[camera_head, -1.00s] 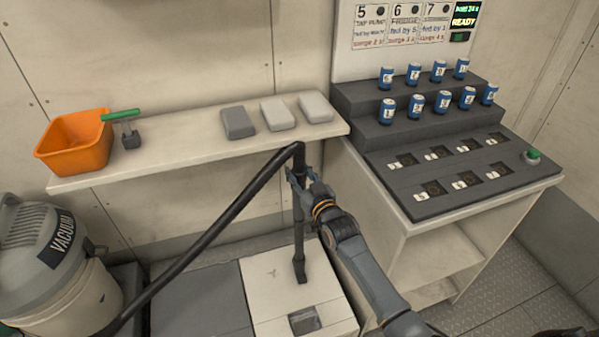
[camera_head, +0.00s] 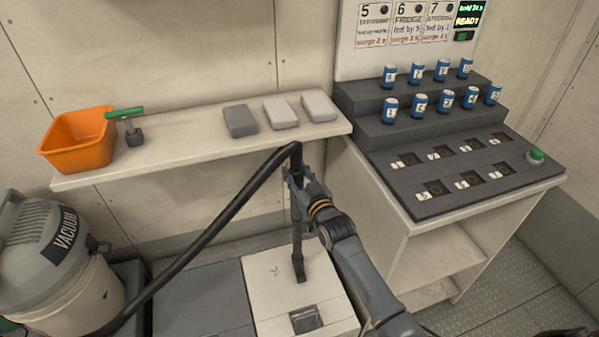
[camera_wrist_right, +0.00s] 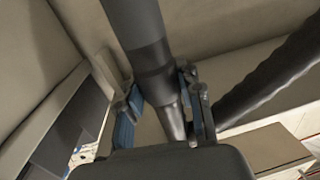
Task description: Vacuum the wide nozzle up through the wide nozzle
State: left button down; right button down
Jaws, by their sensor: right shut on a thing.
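My right gripper (camera_head: 297,182) is shut on the black vacuum wand (camera_head: 297,228), which stands nearly upright. In the right wrist view the fingers (camera_wrist_right: 163,98) close around the dark tube (camera_wrist_right: 137,30). A small dark nozzle (camera_head: 299,271) at the wand's lower end is at the top of a white box (camera_head: 262,292); whether it touches is unclear. I see no second, separate wide nozzle. A black hose (camera_head: 215,228) runs from the wand's top down to the grey vacuum (camera_head: 50,262) at left. My left gripper is out of view.
A shelf (camera_head: 200,152) holds an orange bin (camera_head: 76,140), a green-handled tool (camera_head: 130,125) and three grey blocks (camera_head: 240,120). At right, a stepped console (camera_head: 430,205) carries several blue cans and a green button (camera_head: 535,156). The white box has a dark recess (camera_head: 305,319).

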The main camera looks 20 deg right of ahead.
jog(key=shift+a+r, duration=0.1)
jog(key=shift+a, duration=1.75)
jog(key=shift+w+a, duration=0.1)
jog(key=shift+a, duration=0.05)
jog(key=shift+a, duration=0.8)
jog(key=shift+w+a, duration=0.1)
jog(key=shift+a, duration=1.7)
jog(key=shift+w+a+r, duration=0.1)
jog(key=shift+a, duration=0.1)
